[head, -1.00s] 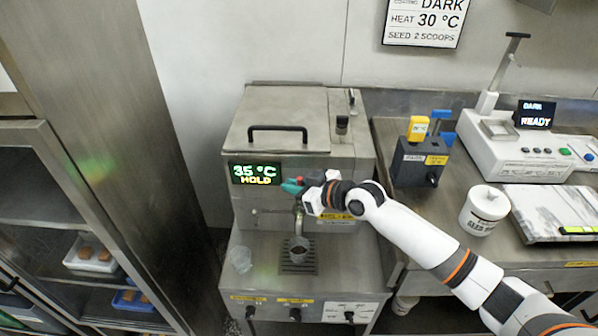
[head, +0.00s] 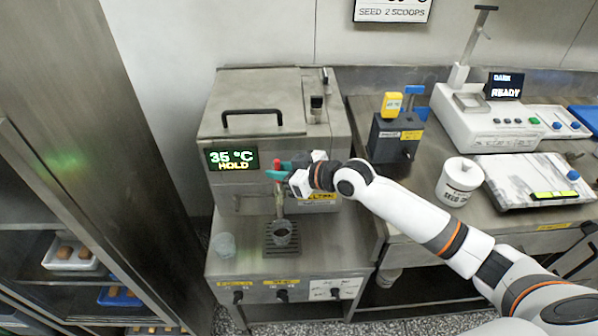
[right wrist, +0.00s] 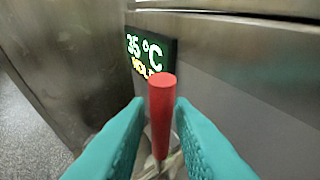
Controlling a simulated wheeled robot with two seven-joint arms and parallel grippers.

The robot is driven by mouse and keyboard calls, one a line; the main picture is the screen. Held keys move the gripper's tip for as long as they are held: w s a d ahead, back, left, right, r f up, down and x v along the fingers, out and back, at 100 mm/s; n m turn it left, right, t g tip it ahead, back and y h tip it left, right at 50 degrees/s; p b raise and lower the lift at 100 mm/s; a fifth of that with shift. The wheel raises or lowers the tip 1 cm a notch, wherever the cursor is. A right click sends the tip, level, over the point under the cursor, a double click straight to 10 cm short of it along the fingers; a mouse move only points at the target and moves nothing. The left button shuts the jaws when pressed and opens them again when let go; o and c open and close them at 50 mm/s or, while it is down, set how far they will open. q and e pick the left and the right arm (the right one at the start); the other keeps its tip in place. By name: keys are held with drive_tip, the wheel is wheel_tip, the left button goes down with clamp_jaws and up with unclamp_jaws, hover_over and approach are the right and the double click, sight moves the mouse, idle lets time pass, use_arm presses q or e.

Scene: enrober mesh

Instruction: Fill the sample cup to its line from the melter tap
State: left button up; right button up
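The melter (head: 250,110) is a steel box whose display (head: 232,159) reads 35 °C HOLD. Its tap spout (head: 279,206) points down over a small cup (head: 283,236) on the drip grate; the cup looks dark inside, and its line and level are too small to tell. A second, clear cup (head: 226,245) stands left of the grate. My right gripper (head: 280,170) is at the tap. In the right wrist view its teal fingers (right wrist: 161,105) stand either side of the red tap handle (right wrist: 161,110), with narrow gaps showing. My left gripper is out of view.
Right of the melter, a bench holds a dark box (head: 395,137) with a yellow tag, a white tub (head: 460,182), a white machine (head: 500,122) reading DARK READY and a marbled slab (head: 535,178). A steel cabinet (head: 90,130) stands at the left.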

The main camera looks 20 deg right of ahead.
drive_tip(key=b+v, duration=0.1)
drive_tip(key=v, duration=0.8)
